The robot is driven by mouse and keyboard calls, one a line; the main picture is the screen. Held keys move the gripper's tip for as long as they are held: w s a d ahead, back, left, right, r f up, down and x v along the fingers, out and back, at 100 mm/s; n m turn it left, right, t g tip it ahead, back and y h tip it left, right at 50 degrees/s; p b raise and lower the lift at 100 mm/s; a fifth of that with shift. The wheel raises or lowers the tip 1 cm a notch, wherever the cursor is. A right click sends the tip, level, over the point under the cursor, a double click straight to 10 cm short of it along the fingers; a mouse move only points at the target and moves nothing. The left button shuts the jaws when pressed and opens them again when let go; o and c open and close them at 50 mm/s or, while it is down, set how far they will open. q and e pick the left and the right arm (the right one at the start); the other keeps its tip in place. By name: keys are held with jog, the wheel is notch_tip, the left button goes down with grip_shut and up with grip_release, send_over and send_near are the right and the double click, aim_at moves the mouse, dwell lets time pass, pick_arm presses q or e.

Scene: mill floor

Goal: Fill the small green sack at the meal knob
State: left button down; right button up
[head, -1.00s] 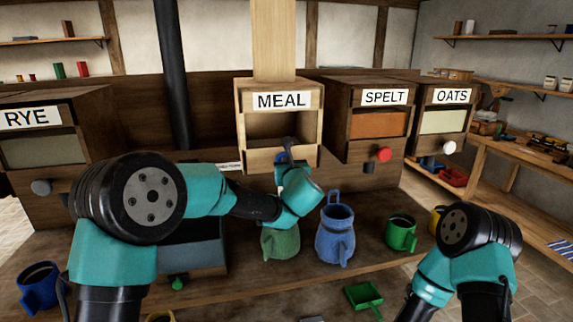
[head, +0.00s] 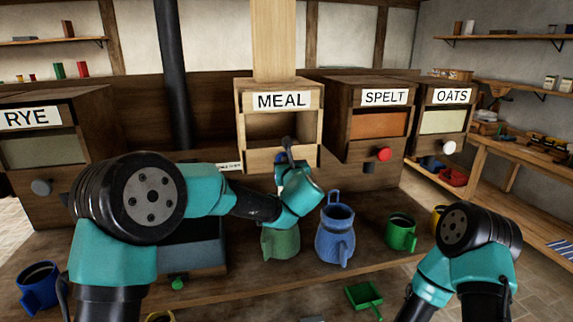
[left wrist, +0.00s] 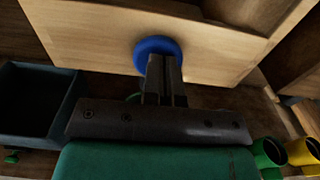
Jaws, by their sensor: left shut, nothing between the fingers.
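The meal bin (head: 280,100) stands in the middle of the head view, labelled MEAL, with a dark opening and a pale wooden front. My left gripper (head: 286,150) is shut and empty in front of its lower front. In the left wrist view its closed fingers (left wrist: 164,78) point at the round blue meal knob (left wrist: 157,48), overlapping its lower edge; I cannot tell whether they touch. In the head view the gripper mostly hides the knob. A small green sack (head: 281,246) stands on the bench below, its top partly hidden by my left wrist. My right gripper is out of view.
A larger blue sack (head: 335,240) stands right of the green one, then a green mug (head: 401,234). A green scoop (head: 364,296) lies in front. A dark blue-grey box (head: 195,255) stands left. Bins for rye (head: 45,150), spelt (head: 378,125) and oats (head: 443,122) flank the meal bin.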

pick_arm(q)
jog(key=shift+a+r, duration=0.1)
jog(key=shift+a, duration=0.1)
dwell(0.6)
jog(key=v, duration=1.4)
jog(key=shift+d, duration=0.3)
